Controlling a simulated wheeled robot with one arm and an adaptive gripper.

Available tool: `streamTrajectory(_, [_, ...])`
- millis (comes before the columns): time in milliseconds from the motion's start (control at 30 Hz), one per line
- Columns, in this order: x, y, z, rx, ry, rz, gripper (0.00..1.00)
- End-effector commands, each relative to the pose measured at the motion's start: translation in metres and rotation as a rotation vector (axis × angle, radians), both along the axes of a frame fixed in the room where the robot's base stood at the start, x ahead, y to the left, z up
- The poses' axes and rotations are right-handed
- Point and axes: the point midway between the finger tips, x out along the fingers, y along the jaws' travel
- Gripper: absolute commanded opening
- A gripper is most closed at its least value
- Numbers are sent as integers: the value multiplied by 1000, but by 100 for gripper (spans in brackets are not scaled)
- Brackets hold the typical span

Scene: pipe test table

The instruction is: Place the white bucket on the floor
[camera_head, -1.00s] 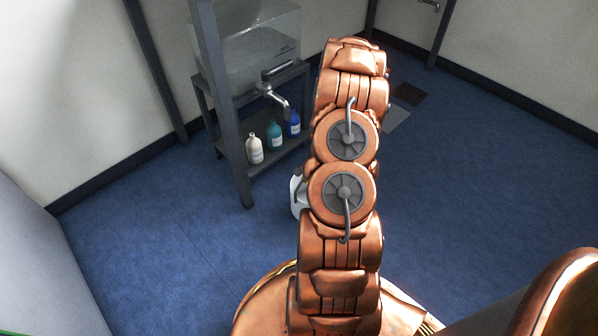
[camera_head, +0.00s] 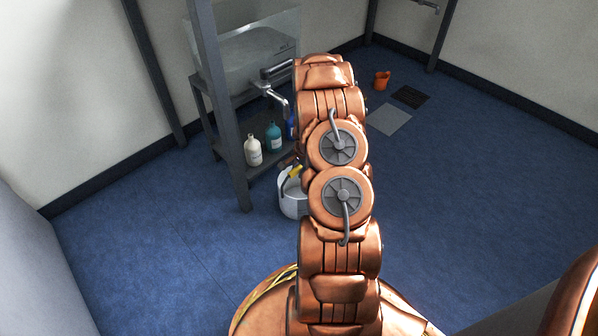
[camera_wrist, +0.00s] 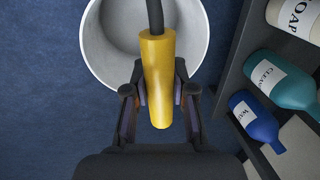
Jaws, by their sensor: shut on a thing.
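The white bucket (camera_head: 292,200) shows in the head view low beside the shelf stand, partly hidden behind my arm. In the wrist view its round rim and empty-looking inside (camera_wrist: 115,38) fill the upper middle. Its handle has a yellow grip (camera_wrist: 158,85) on a dark bail. My gripper (camera_wrist: 160,95) is shut on the yellow grip, with a finger on each side. The bucket hangs upright or nearly so over the blue floor (camera_head: 150,250). I cannot tell whether its base touches the floor.
The shelf stand (camera_head: 240,190) with a tap and a clear tank (camera_head: 250,50) is close to the bucket. White (camera_head: 253,150), teal (camera_head: 273,136) and blue bottles (camera_wrist: 254,118) stand on its lower shelf. An orange bucket (camera_head: 381,81) stands far back. Floor to the left and right is clear.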

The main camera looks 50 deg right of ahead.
Motion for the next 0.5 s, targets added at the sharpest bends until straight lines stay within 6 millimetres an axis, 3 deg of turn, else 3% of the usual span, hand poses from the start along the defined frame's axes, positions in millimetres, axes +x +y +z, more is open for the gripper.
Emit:
streamTrajectory(300, [0,0,-1,0,-1,0,0])
streamTrajectory(333, [0,0,-1,0,-1,0,28])
streamTrajectory(500, [0,0,-1,0,0,0,45])
